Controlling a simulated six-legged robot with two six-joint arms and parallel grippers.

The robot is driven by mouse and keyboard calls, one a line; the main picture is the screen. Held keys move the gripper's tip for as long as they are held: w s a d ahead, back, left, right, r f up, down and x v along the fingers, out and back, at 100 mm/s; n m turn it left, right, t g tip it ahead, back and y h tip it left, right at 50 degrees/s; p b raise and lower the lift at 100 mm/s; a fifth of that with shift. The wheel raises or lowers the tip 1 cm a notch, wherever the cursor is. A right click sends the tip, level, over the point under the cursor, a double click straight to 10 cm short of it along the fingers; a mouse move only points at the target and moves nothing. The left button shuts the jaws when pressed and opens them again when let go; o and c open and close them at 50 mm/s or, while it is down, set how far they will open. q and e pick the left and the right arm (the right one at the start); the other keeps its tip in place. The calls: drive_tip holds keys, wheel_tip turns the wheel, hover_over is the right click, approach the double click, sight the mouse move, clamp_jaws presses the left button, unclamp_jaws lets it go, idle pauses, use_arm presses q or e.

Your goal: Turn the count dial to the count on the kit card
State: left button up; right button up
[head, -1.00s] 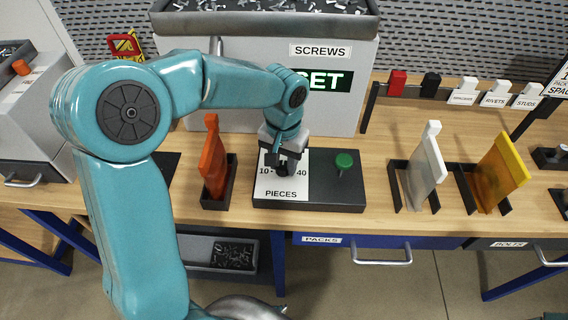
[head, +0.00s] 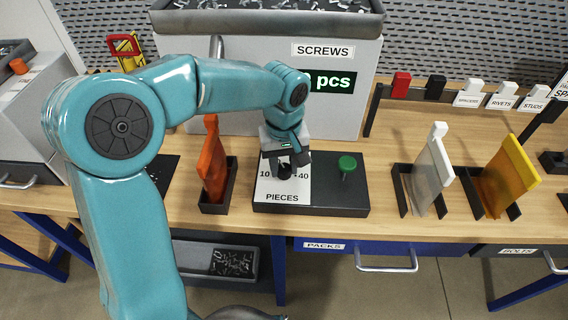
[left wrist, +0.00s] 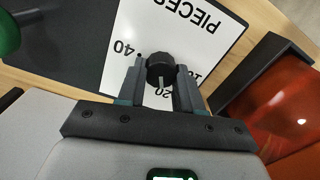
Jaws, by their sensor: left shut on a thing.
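The count dial is a black knob (left wrist: 160,68) on a white plate (head: 276,188) marked PIECES, with 10 and 40 readable in the head view and 40 and 20 in the left wrist view. My left gripper (head: 285,172) reaches down over the plate from above. In the left wrist view its two fingers (left wrist: 161,78) are shut on the knob, one on each side. A light pointer line on the knob points toward the 20. The screws display (head: 333,82) reads "pcs", its left part hidden by my arm. No kit card can be made out. My right gripper is not in view.
A green button (head: 347,162) stands on the dark base (head: 340,195) right of the plate. An orange pack (head: 212,165) stands in a black holder to the left. Clear and yellow packs (head: 508,172) stand in holders to the right. The SCREWS feeder (head: 230,60) is behind.

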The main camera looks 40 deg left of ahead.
sight(283, 167)
use_arm(q)
drive_tip(key=shift+w+r, duration=0.1)
drive_tip(key=shift+r, duration=0.15)
drive_tip(key=o, duration=0.9)
drive_tip(key=shift+o, duration=0.7)
drive_tip(key=shift+f, duration=0.1)
drive_tip(key=shift+r, duration=0.25)
wheel_tip(283, 167, up, 16)
drive_tip(key=p, duration=0.1)
drive_tip(key=shift+p, duration=0.35)
drive_tip(key=shift+s+f, duration=0.1)
drive_tip(key=shift+s, duration=0.1)
